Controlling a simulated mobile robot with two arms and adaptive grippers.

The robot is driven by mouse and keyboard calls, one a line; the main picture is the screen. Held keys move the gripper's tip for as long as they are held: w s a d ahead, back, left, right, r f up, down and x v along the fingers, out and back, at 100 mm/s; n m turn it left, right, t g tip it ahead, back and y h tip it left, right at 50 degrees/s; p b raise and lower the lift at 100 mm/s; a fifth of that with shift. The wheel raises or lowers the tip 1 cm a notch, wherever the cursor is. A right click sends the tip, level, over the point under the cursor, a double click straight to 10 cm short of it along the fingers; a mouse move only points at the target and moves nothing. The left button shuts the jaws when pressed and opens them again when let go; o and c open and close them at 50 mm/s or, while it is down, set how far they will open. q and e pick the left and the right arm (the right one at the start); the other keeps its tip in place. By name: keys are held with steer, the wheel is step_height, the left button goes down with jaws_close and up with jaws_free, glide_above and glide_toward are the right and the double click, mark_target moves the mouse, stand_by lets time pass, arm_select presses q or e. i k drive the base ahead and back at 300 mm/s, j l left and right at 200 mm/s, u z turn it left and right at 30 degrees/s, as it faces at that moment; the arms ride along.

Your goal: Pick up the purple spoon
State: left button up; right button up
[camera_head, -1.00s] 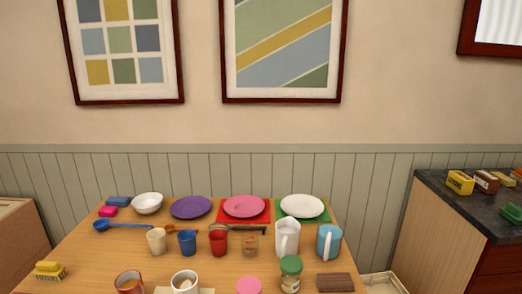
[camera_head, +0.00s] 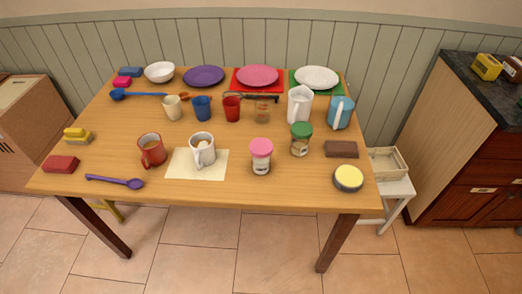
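The purple spoon (camera_head: 115,181) lies flat near the front left edge of the wooden table (camera_head: 230,183). Its handle points left and its bowl lies to the right. Nothing covers it, and a bare strip of table surrounds it. Neither of my grippers shows in the head view.
A dark red block (camera_head: 61,164) lies left of the spoon. A red mug (camera_head: 152,150) stands behind its bowl end, and a white mug (camera_head: 202,149) stands on a cream mat (camera_head: 183,172). Several cups, jars and plates fill the back. A counter (camera_head: 470,140) stands at right.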

mark_target(133, 184)
steer(key=u, duration=1.4)
